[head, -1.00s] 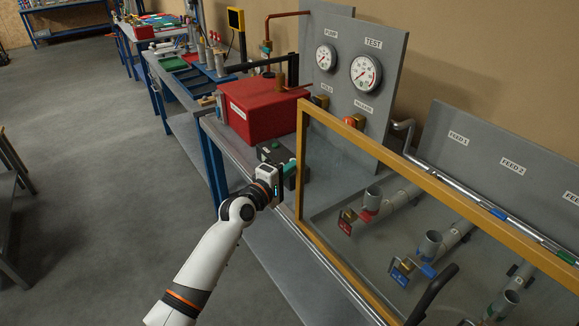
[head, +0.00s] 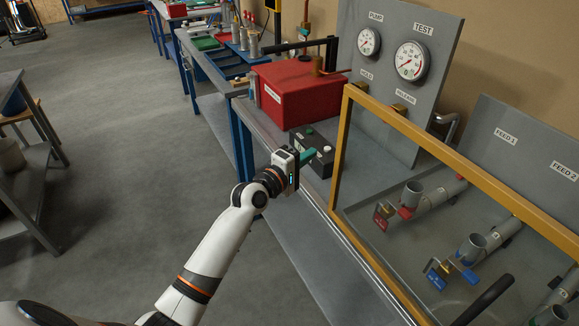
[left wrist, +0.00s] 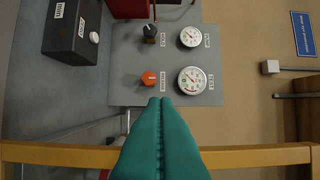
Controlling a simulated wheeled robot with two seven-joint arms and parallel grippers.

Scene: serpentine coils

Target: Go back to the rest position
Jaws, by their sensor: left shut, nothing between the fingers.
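My left gripper (head: 310,154) is held out over the grey bench, in front of the black button box and left of the yellow frame's near post. Its two teal fingers are pressed together with nothing between them. They also show in the left wrist view (left wrist: 160,104), pointing towards the grey gauge panel (left wrist: 130,88). The fingers overlap the yellow frame (left wrist: 255,155) in that view, and I cannot tell the gap to it. My right gripper is in neither view.
The black button box (head: 318,160) and a red box (head: 300,95) stand on the bench. The yellow-framed clear guard (head: 450,158) rises to the right, before pipes and valves. The gauge panel (head: 385,110) stands behind. A grey table (head: 40,185) is at left; open floor (head: 130,150) lies between.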

